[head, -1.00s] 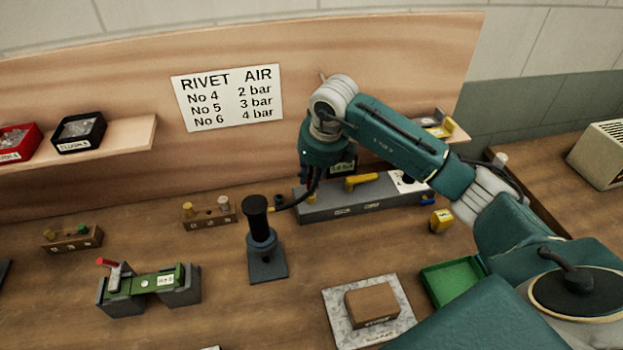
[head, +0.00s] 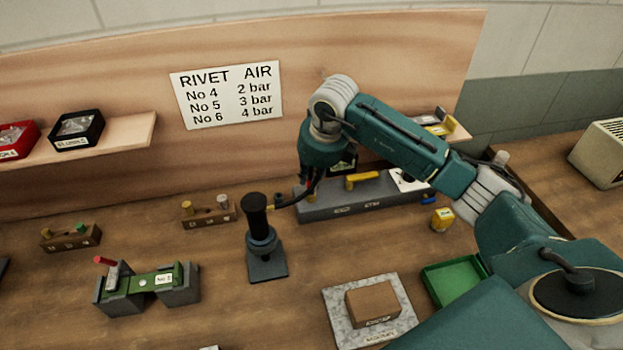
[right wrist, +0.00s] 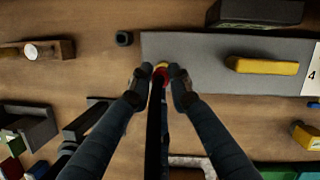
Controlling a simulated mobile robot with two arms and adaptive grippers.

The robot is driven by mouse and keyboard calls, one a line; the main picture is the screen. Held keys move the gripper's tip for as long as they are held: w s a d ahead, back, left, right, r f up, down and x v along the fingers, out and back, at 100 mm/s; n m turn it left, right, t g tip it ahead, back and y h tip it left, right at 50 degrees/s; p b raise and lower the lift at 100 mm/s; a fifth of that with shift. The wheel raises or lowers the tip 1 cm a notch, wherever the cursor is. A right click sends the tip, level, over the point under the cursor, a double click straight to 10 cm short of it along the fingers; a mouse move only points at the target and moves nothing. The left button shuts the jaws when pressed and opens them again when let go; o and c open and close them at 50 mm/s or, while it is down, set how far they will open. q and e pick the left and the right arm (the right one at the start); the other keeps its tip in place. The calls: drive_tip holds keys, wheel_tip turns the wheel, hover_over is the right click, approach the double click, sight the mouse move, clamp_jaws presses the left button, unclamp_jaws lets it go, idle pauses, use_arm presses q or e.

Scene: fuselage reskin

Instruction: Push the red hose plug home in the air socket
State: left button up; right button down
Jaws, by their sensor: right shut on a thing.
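The red hose plug (right wrist: 159,76) is between the fingertips of my right gripper (right wrist: 160,77), which is shut on it. A black hose (right wrist: 153,130) trails from the plug toward the bottom of the right wrist view. A yellow ring (right wrist: 161,65) shows just ahead of the plug, at the left end of the grey block (right wrist: 200,80). The fingertips partly hide this spot, and I cannot tell how deep the plug sits. In the head view my right gripper (head: 309,188) is at the left end of the grey block (head: 345,205), mostly hidden by its wrist. My left gripper is not in view.
A yellow lever (head: 362,181) lies on the block. A black tool on a stand (head: 262,245) is left of my right gripper, with the hose running to it. A green fixture (head: 150,283), a brown block on a stone plate (head: 373,303) and a green tray (head: 455,278) stand nearer.

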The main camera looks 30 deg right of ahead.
drive_tip(key=shift+f+b, duration=0.8)
drive_tip(key=shift+f, duration=0.25)
drive_tip(key=c, duration=1.5)
unclamp_jaws()
drive_tip(key=shift+c, duration=0.2)
drive_tip(key=p+v, duration=0.3)
drive_tip(key=v, duration=0.2)
